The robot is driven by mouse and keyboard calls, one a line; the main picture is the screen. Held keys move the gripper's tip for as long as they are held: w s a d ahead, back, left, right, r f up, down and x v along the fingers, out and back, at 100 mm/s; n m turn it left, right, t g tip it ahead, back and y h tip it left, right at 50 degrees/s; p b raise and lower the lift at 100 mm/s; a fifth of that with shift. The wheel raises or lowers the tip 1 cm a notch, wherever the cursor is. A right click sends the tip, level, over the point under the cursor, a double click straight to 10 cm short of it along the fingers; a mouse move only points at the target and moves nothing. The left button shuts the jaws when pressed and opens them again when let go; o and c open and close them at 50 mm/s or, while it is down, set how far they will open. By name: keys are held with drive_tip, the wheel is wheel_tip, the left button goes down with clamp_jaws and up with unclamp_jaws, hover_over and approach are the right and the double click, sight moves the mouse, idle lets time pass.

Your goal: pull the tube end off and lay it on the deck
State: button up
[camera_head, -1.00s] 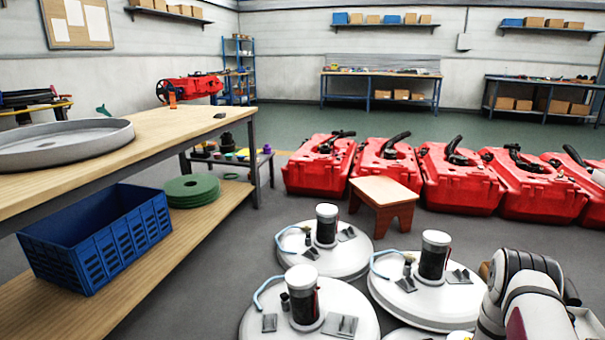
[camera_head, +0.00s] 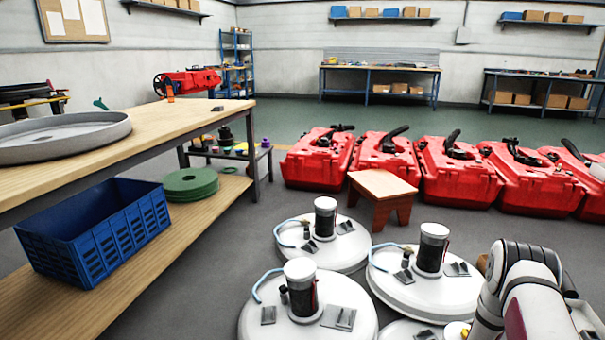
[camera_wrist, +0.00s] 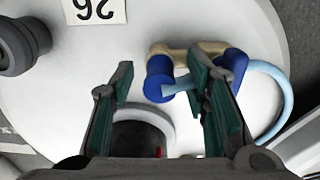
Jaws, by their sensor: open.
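In the wrist view my gripper (camera_wrist: 160,68) is open and empty, its two green-padded fingers spread above a white round deck (camera_wrist: 60,115). Between and beyond the fingertips is a blue fitting (camera_wrist: 159,77), with a short light blue tube piece (camera_wrist: 178,87) at it. A tan connector (camera_wrist: 195,50) leads to a second blue fitting (camera_wrist: 232,65) on the right. A light blue tube (camera_wrist: 285,92) curves there; the right finger hides part of this area. I cannot tell whether the tube piece is seated. In the head view my gripper is hidden.
A dark cylinder (camera_wrist: 135,138) stands below, between the fingers. A grey knob (camera_wrist: 18,45) is at upper left, near a label (camera_wrist: 93,8). In the head view, several white lids with tubes stand near a wooden stool (camera_head: 382,184) and red tanks (camera_head: 455,175).

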clamp_jaws()
drive_tip(key=shift+r, duration=0.1)
drive_tip(key=shift+r+p, duration=2)
drive_tip(key=shift+r, duration=0.9)
